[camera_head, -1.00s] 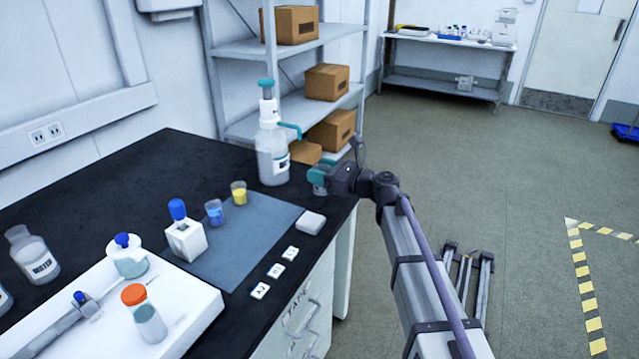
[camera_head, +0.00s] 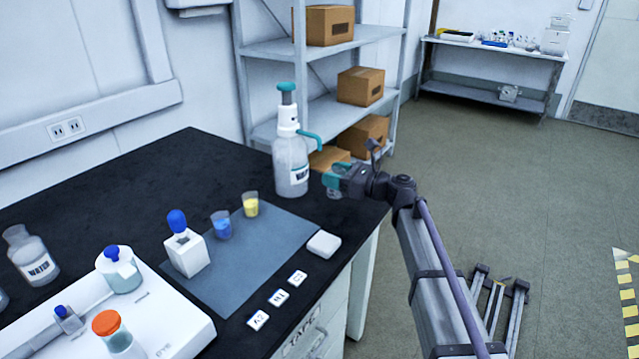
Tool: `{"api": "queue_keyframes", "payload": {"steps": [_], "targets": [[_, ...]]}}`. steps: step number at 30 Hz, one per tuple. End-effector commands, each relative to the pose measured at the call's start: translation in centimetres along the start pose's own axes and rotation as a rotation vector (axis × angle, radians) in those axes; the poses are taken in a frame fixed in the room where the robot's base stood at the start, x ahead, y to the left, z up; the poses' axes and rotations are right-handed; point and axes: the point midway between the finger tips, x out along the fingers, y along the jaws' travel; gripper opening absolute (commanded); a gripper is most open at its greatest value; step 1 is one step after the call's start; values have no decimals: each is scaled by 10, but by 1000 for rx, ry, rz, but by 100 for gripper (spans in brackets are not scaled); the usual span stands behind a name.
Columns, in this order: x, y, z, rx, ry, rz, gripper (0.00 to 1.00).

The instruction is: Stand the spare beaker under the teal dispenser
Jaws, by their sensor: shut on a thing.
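The teal dispenser (camera_head: 291,160) is a clear bottle with a white collar, a teal plunger and a teal spout pointing right. It stands at the back right of the black bench. My gripper (camera_head: 334,180) has teal fingers and is just right of the bottle, below and slightly right of the spout tip. It is shut on a small clear beaker (camera_head: 335,192), taken to be the spare beaker. The fingers hide much of the beaker, which looks upright. I cannot tell whether its base touches the bench.
A blue beaker (camera_head: 221,226) and a yellow beaker (camera_head: 251,205) stand on the grey mat (camera_head: 225,283), with a blue-topped white block (camera_head: 186,250) nearby. A white pad (camera_head: 324,244) lies nearer the bench edge. A shelf with boxes (camera_head: 360,87) stands behind the dispenser.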

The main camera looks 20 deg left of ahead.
Motion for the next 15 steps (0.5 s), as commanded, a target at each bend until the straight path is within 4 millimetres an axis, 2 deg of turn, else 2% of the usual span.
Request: {"api": "queue_keyframes", "payload": {"steps": [1,3,6,11,15], "targets": [[17,-2,0,0,0,3,26],[34,-2,0,0,0,2,26],[47,-1,0,0,0,1,26],[48,0,-6,0,0,-1,26],[48,0,-35,0,0,0,26]]}}
